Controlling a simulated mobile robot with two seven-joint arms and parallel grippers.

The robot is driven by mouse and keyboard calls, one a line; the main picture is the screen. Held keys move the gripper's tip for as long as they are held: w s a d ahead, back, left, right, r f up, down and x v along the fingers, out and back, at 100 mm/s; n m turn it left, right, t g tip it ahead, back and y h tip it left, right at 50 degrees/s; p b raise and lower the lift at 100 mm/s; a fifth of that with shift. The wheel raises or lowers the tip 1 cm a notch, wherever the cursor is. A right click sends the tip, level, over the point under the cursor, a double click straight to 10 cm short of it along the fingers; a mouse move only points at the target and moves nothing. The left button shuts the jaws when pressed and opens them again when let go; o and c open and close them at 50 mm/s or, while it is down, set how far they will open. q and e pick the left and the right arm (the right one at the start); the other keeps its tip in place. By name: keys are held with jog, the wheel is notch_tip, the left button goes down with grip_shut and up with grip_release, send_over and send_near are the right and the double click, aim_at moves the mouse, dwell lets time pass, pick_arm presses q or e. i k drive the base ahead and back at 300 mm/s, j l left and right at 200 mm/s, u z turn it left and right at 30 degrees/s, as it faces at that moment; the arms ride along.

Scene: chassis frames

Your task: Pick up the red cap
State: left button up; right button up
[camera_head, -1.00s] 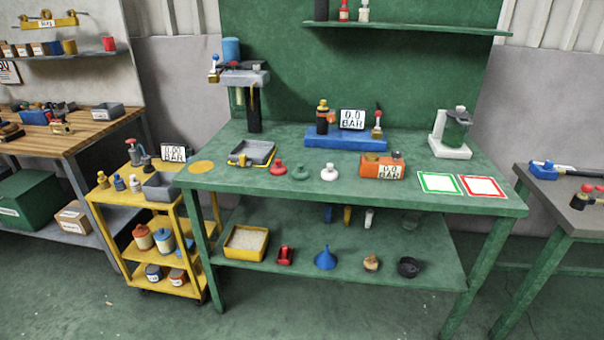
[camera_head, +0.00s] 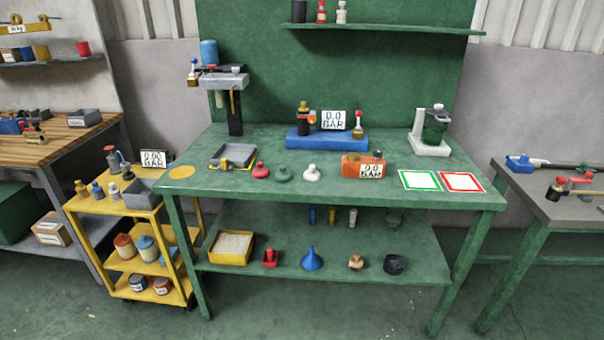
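The red cap (camera_head: 260,170) sits on the green workbench (camera_head: 330,188), left of a green cap (camera_head: 284,174) and a white cap (camera_head: 312,173). The three stand in a row near the front of the bench top, apart from one another. The red cap is in plain view with nothing on top of it. Neither of my grippers shows in the head view.
A grey tray (camera_head: 233,155) lies left of the red cap. An orange gauge box (camera_head: 363,166) stands to the right, near green-framed (camera_head: 420,180) and red-framed (camera_head: 462,182) cards. A blue base (camera_head: 326,138) is behind. A yellow cart (camera_head: 112,203) stands at left.

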aim_at(260, 172)
jog(key=i+j, duration=0.9)
jog(key=j, duration=0.15)
